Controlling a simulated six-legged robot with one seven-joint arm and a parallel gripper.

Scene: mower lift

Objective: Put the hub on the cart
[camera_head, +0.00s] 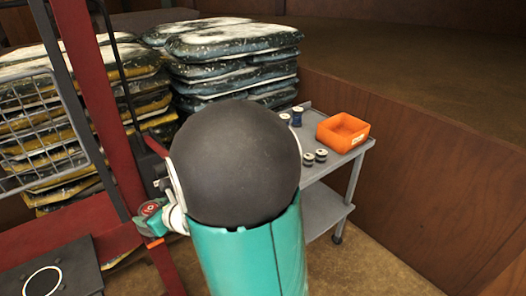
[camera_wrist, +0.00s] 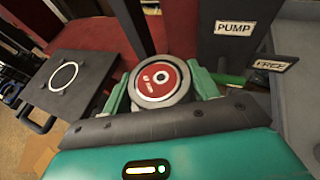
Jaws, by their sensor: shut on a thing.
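The hub (camera_wrist: 158,80) is a round dark-grey piece with a red face and a pale centre. In the wrist view it sits between the two green fingers of my gripper (camera_wrist: 161,88), which is shut on it. In the head view the hub (camera_head: 149,209) shows small beside the red post, with my gripper (camera_head: 153,224) around it. I cannot tell whether the hub touches the post. The cart (camera_head: 324,206) is a grey two-shelf cart on wheels, right of my arm, apart from the hub. My dark round arm joint hides its left part.
The cart's top holds an orange bin (camera_head: 343,132) and several small spools (camera_head: 314,157). A dark plate with a white ring (camera_head: 42,281) lies at lower left. Stacked bags (camera_head: 235,60) stand behind. The wrist view shows PUMP (camera_wrist: 234,28) and FREE (camera_wrist: 271,64) labels.

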